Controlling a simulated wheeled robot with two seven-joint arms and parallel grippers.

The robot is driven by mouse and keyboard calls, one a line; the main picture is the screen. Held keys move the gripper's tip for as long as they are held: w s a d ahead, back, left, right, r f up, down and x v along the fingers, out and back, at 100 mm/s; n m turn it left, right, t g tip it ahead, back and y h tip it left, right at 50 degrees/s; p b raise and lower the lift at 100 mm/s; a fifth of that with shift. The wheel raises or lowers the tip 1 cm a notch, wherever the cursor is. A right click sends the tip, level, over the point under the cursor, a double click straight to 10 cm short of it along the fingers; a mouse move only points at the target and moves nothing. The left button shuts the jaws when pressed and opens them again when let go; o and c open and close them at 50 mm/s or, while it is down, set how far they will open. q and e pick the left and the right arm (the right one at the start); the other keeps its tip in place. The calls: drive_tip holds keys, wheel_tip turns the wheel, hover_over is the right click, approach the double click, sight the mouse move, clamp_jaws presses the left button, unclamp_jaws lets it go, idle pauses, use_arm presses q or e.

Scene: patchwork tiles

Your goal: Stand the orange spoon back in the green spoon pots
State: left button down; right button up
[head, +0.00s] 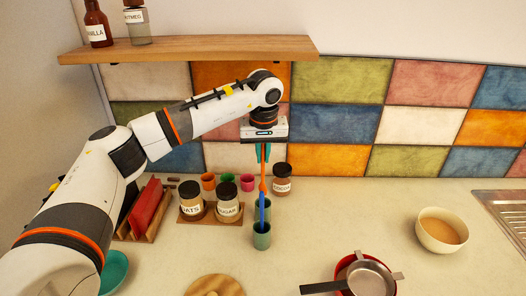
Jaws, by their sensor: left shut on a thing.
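My left gripper (263,154) points straight down and is shut on the orange spoon (263,172), which hangs upright from the teal fingers. Two green spoon pots stand on the counter below, the rear pot (268,208) and the front pot (262,241). A blue spoon (262,212) stands in the front pot and rises in front of the rear one. The orange spoon's lower end is close above the rear pot or at its mouth; the blue spoon overlaps it, so I cannot tell which. My right gripper is not in view.
Labelled jars of oats (191,202) and sugar (228,203) stand left of the pots, and a brown jar (281,180) behind right. Small cups (247,183) line the back. A bowl (442,231) and a pan (368,279) are right. A shelf (190,48) hangs above.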

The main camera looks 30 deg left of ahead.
sight(263, 176)
use_arm(q)
drive_tip(key=shift+f+b, duration=0.8)
drive_tip(key=shift+f, duration=0.75)
drive_tip(key=shift+f+b, duration=0.8)
drive_tip(key=shift+f, duration=0.55)
drive_tip(key=shift+f+b, duration=0.65)
drive_tip(key=shift+f, duration=0.4)
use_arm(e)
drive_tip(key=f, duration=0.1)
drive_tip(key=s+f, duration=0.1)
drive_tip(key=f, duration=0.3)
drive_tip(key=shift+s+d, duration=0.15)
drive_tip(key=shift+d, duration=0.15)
use_arm(q)
drive_tip(key=shift+f, duration=0.15)
drive_tip(key=shift+f+b, duration=0.65)
drive_tip(key=shift+f, duration=0.2)
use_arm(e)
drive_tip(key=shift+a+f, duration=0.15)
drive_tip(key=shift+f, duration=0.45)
use_arm(q)
drive_tip(key=c, duration=1.4)
unclamp_jaws()
